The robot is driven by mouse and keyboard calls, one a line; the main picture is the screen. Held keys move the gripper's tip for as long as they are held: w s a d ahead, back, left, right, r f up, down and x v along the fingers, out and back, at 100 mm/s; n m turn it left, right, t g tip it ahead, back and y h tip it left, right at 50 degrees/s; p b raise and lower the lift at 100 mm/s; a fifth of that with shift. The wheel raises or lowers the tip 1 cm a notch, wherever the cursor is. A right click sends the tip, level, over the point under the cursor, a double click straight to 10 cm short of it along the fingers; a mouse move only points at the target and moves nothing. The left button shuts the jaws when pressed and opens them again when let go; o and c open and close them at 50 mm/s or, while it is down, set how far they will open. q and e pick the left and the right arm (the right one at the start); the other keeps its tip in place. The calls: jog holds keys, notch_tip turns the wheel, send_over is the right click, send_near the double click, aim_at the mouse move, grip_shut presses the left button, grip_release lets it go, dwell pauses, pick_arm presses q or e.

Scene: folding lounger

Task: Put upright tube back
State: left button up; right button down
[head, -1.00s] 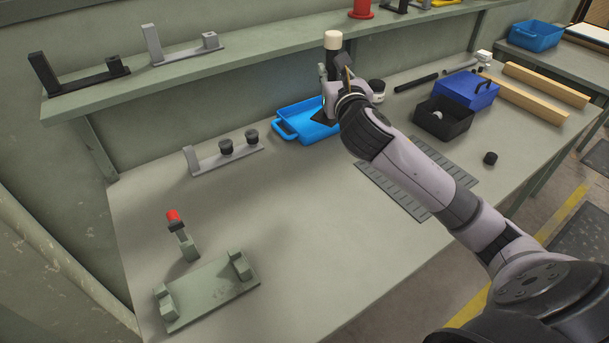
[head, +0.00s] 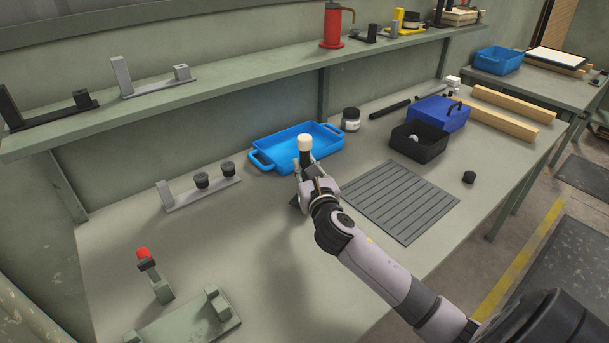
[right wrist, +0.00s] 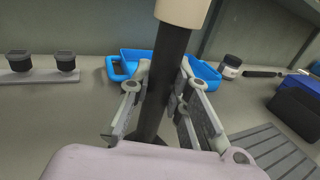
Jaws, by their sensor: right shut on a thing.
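The upright tube is black with a cream cap and stands vertical in my right gripper (head: 306,178). My left gripper is not in view.
A blue tray (head: 262,162) lies behind the gripper, and a grey slatted mat (head: 400,200) lies right of it. A grey holder with two black knobs (head: 200,190), a red-tipped stand (head: 155,275) and a green cradle (head: 180,325) are at left. Bare table lies between.

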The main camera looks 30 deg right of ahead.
jog(key=shift+f, duration=0.95)
jog(key=shift+f, duration=0.25)
jog(key=c, duration=1.5)
grip_release()
jog(key=shift+r, duration=0.1)
jog(key=shift+r, duration=0.2)
jog(key=v, duration=1.2)
jog(key=shift+b, duration=0.35)
